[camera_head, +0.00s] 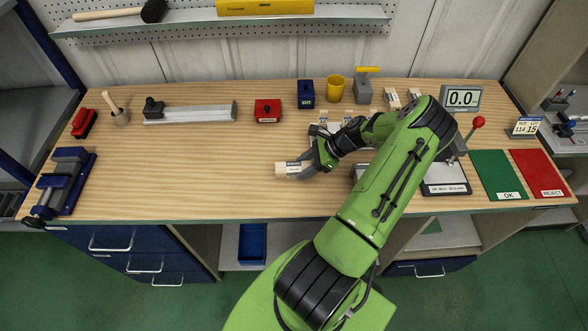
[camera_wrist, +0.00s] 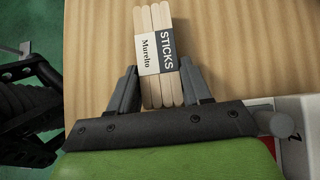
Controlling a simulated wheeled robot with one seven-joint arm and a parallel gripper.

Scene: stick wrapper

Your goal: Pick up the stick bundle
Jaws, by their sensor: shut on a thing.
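The stick bundle (camera_wrist: 158,50) is several pale wooden sticks side by side, wrapped in a white and dark band reading "STICKS" and "Murelto". In the wrist view my gripper (camera_wrist: 157,88) has one finger on each side of its lower part and is shut on it. In the head view the bundle (camera_head: 284,169) shows at the middle of the workbench, sticking out to the left from my gripper (camera_head: 308,170). Its right end is hidden by my gripper. I cannot tell whether it touches the bench top.
The wooden workbench (camera_head: 200,185) is clear left of the bundle. Behind stand a red box (camera_head: 267,110), a blue box (camera_head: 306,94) and a yellow cup (camera_head: 335,88). A scale (camera_head: 446,181), green mat (camera_head: 498,175) and red mat (camera_head: 540,173) lie right. A blue vise (camera_head: 64,182) is left.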

